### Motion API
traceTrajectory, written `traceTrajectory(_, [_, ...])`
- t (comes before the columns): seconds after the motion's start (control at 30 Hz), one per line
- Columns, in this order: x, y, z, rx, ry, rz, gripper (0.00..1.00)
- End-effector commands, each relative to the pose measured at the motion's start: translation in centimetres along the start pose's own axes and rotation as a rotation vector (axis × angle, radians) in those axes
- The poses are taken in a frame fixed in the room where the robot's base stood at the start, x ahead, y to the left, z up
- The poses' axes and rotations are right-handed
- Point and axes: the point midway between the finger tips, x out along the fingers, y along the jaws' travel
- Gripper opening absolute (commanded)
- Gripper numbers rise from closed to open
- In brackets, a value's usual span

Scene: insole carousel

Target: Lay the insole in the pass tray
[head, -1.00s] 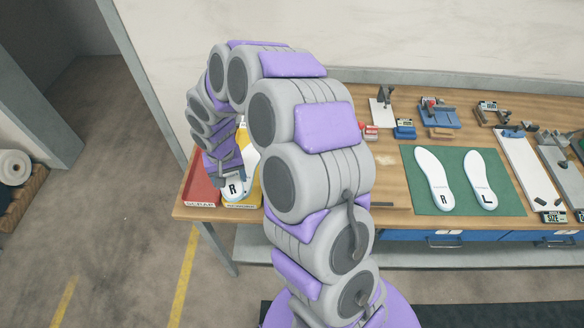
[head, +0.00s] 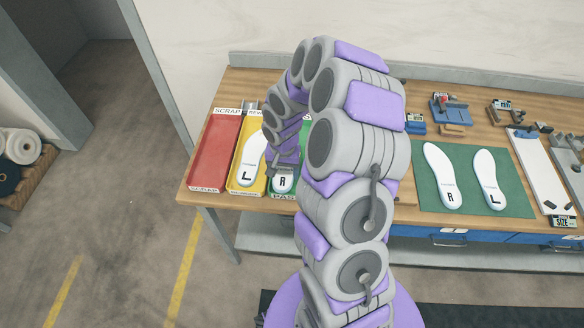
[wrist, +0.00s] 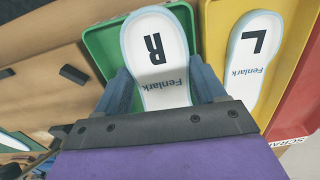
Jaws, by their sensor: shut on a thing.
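My gripper (wrist: 162,90) is shut on a white insole marked R (wrist: 155,62), its two blue-grey fingers on either side of it. The held insole also shows in the head view (head: 283,182), below my gripper. The green pass tray (wrist: 98,42) lies under the insole in the wrist view. Its front rim shows in the head view (head: 281,196), with much of the tray hidden by my arm. The insole lines up roughly lengthwise with the tray, near its yellow-tray side. I cannot tell whether it touches the tray floor.
A yellow tray (head: 235,182) beside the green one holds an insole marked L (head: 250,158). An empty red scrap tray (head: 215,150) is at the bench's left end. A green mat (head: 470,190) to the right holds another R and L pair. Gauges stand behind.

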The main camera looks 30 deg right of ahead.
Motion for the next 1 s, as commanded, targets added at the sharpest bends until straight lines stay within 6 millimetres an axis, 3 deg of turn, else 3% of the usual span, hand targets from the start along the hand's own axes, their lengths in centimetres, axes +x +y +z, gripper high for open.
traceTrajectory(0.1, [0.3,1.0,-2.1,0.004,0.001,-0.001,0.40])
traceTrajectory(0.47, [0.6,2.1,-4.3,0.001,0.001,0.000,0.41])
traceTrajectory(0.7, [3.9,2.0,-4.2,-0.003,-0.001,0.002,0.41])
traceTrajectory(1.0, [4.0,2.0,-4.2,-0.002,0.000,0.001,0.40])
